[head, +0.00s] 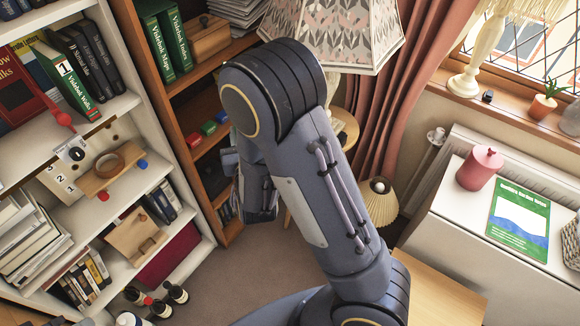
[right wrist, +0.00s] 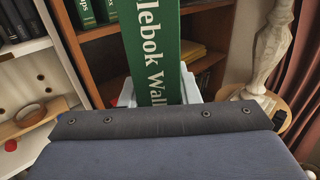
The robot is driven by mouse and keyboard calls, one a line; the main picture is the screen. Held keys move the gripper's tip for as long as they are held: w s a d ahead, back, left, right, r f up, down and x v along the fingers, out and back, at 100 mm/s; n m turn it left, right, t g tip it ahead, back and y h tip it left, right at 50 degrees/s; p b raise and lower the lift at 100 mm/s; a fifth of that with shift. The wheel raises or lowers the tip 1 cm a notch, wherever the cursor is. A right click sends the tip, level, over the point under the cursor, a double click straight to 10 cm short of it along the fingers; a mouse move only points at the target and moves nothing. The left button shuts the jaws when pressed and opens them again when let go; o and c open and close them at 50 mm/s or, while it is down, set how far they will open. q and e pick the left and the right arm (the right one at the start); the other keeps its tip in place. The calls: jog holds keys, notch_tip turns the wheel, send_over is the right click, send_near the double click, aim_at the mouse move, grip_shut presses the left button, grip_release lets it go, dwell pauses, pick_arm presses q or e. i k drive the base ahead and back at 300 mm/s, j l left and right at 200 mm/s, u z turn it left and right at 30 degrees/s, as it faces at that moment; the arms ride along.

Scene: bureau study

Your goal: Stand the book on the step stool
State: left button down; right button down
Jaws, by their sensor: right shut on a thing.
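A green book (right wrist: 151,45) with white lettering on its spine is held in my right gripper (right wrist: 160,98). Pale finger parts show on both sides of the book's lower end in the right wrist view. Its spine faces the wrist camera and its top runs out of the frame. In the head view my right arm covers the middle, and I cannot make out the held book there. My left gripper is in neither view. I cannot identify the step stool; a bare wooden top (head: 440,296) shows at the lower right, but I cannot tell what it belongs to.
A white bookcase (head: 110,110) with books and wooden items stands at the left, beside a brown bookcase (head: 165,75). A patterned lamp (head: 340,35) stands on a round side table (head: 346,122). Bottles (head: 176,292) stand at the lower left. Carpet (head: 225,275) shows between.

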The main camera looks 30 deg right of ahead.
aim_at(423, 295)
jog(key=k+l+z, duration=0.2)
jog(key=k, duration=0.2)
jog(key=k+l+z, duration=0.2)
jog(key=k, duration=0.25)
jog(key=z, duration=1.3)
